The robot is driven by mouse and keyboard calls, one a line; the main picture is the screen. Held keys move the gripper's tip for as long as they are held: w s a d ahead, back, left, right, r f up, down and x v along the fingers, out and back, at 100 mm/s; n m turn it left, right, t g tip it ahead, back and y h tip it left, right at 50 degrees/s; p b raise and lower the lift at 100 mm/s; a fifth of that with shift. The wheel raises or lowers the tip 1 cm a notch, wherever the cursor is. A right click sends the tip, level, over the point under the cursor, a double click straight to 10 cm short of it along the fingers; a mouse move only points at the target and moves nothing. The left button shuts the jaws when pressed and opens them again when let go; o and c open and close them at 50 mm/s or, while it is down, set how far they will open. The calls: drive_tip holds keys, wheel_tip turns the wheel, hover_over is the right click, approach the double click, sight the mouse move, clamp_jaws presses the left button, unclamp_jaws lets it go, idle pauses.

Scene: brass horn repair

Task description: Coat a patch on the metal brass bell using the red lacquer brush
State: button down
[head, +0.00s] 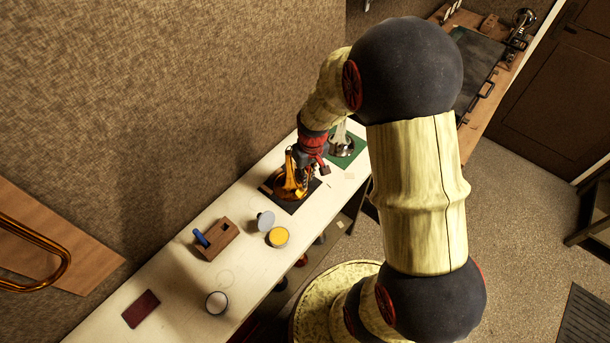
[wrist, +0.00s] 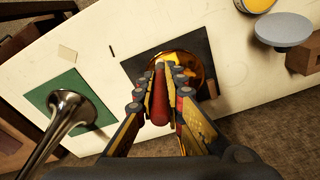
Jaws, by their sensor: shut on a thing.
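The brass bell (head: 289,182) stands on a dark mat (head: 272,190) on the white bench. In the wrist view the brass bell (wrist: 208,68) lies partly behind my fingers. My gripper (head: 312,168) is close over the bell's right side in the head view. In the wrist view my gripper (wrist: 160,80) is shut on the red handle of the lacquer brush (wrist: 159,98). The brush's bristle end is hidden, so I cannot tell whether it touches the brass. A silvery bell (head: 343,147) stands on a green mat (wrist: 66,92).
An open tin of yellow content (head: 278,237) stands beside a round grey lid or disc (head: 265,219). A wooden holder (head: 221,246) carries a blue-handled tool (head: 200,238). A pale-filled tin (head: 217,303) and a dark red pad (head: 141,308) are nearer the front. The wall borders the bench.

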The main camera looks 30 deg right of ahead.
drive_tip(key=shift+s+d+r+p, duration=0.3)
drive_tip(key=shift+s+r+p, duration=0.45)
drive_tip(key=shift+r, duration=0.3)
drive_tip(key=shift+s+d+r+p, duration=0.25)
drive_tip(key=shift+s+r+p, duration=0.3)
drive_tip(key=shift+s+r, duration=0.4)
drive_tip(key=shift+w, duration=0.1)
drive_tip(key=shift+s+d+r+p, duration=0.2)
drive_tip(key=shift+s+r+p, duration=0.25)
drive_tip(key=shift+r, duration=0.15)
drive_tip(key=shift+s+d+r+p, duration=0.15)
drive_tip(key=shift+s+r+p, duration=0.15)
drive_tip(key=shift+s+r, duration=0.25)
drive_tip(key=shift+w, duration=0.1)
